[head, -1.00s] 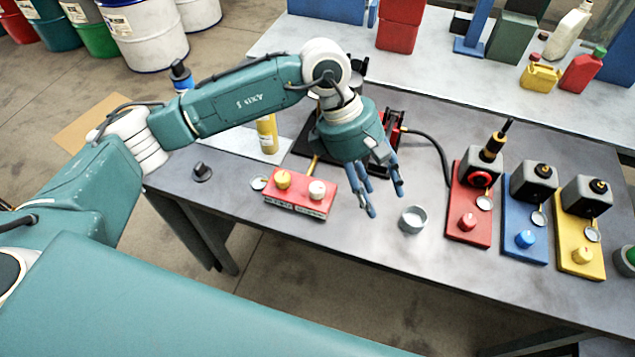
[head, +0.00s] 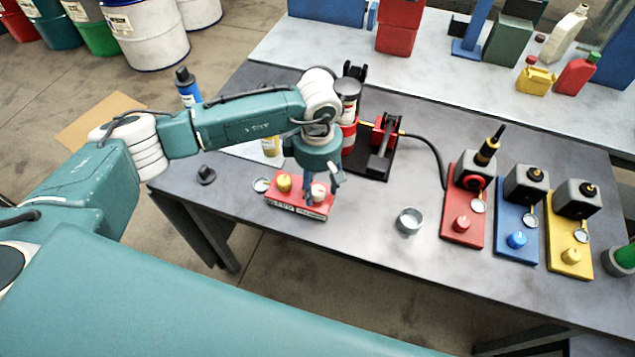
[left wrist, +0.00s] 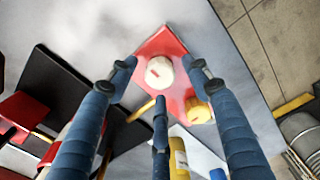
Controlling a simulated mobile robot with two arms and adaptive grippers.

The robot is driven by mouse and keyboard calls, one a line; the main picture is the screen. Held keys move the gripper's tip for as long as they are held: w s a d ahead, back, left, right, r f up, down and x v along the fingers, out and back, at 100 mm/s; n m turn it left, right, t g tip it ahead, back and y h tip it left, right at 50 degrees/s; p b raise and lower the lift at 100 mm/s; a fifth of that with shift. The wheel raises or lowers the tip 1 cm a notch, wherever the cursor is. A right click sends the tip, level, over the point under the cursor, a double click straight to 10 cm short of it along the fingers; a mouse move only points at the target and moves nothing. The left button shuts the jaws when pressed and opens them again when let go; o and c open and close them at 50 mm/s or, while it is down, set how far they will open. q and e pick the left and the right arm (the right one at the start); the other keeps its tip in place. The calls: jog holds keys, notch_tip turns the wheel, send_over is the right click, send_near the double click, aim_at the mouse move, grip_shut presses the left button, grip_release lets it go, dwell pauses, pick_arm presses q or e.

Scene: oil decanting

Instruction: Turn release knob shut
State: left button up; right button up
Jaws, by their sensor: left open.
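A red control box (head: 290,202) on the dark bench carries a yellow knob (head: 284,183) and a white knob (head: 318,191). I cannot read which is the release knob. My left gripper (head: 322,184) points down over the white knob, with its blue fingers open around it. In the left wrist view, the white knob (left wrist: 160,72) sits between the spread fingertips of my left gripper (left wrist: 161,82), and no finger clearly grips it. The yellow knob (left wrist: 199,111) is beside the right-hand finger. My right gripper is out of view.
A red pump (head: 384,130) on a black base stands behind the gripper, with a hose running right. A grey cup (head: 409,221) stands right of the box. Red (head: 462,226), blue (head: 516,241) and yellow (head: 569,258) stations stand further right. Bench between box and cup is clear.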

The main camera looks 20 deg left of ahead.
pick_arm(q)
jog(key=shift+f, duration=0.4)
jog(key=c, duration=1.2)
jog(key=shift+o, duration=0.2)
